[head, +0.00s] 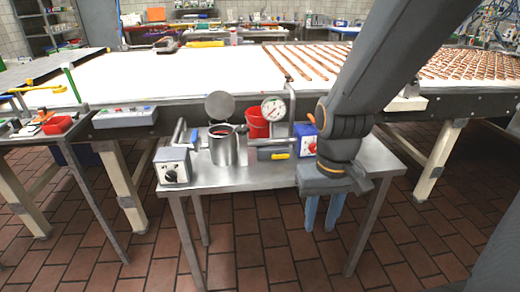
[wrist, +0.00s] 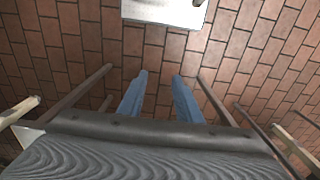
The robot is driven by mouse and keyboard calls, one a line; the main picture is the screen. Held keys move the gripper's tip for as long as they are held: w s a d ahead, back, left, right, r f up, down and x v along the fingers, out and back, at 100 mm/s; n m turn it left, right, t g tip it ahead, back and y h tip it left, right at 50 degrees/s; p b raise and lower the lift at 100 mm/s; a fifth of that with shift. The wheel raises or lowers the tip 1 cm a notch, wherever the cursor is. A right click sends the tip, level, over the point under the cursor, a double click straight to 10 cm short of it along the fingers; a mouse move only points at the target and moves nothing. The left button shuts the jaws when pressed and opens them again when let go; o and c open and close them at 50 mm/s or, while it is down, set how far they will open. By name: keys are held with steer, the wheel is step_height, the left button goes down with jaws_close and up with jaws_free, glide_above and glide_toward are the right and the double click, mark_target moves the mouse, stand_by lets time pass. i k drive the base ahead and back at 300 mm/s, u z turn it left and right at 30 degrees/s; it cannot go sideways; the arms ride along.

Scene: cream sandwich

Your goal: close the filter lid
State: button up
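The filter is a steel cylindrical pot (head: 226,150) on the small steel table, left of its middle. Its round grey lid (head: 220,106) stands up, tilted open above the back of the pot's rim. My gripper (head: 322,226) points down in front of the table's right part, well to the right of the pot. Its two blue fingers are apart with nothing between them. In the wrist view the gripper (wrist: 158,76) is also open and empty over the brick floor; the pot is not seen there.
The steel table (head: 245,182) carries a control box with a knob (head: 174,166) at left, a red cup (head: 258,123), a pressure gauge (head: 273,108) and a box with a red switch (head: 307,142). A white conveyor (head: 180,75) runs behind. Floor in front is clear.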

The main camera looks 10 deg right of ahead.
mark_target(220, 105)
steer(key=z, duration=1.85)
steer(key=i, duration=1)
steer(key=u, duration=2.5)
